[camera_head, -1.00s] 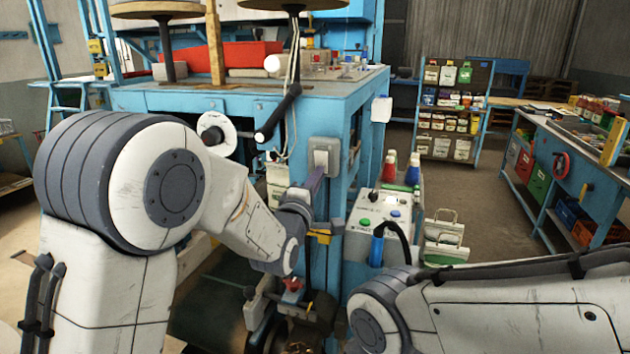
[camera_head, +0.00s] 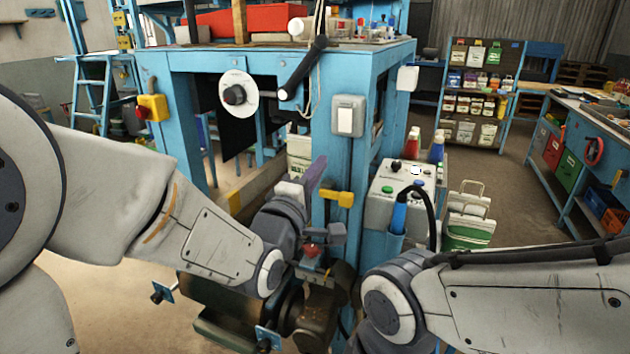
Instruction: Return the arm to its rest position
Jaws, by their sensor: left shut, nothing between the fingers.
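My left arm comes in from the left edge, its white forearm (camera_head: 200,235) reaching toward the middle. My left gripper (camera_head: 315,171) is at the end of its dark grey wrist, in front of the blue frame's post. Its narrow purplish fingers point up and are shut, with nothing seen between them. My right arm (camera_head: 540,305) comes in from the right, with its grey joint low in the middle right. Its gripper is not visible.
A blue machine frame (camera_head: 372,105) stands close ahead, with a grey switch box (camera_head: 348,116) on its post. A control box (camera_head: 398,193) is right of the post. Dark machinery with a red knob (camera_head: 312,251) sits below my left wrist. Open floor lies toward the shelves (camera_head: 478,92).

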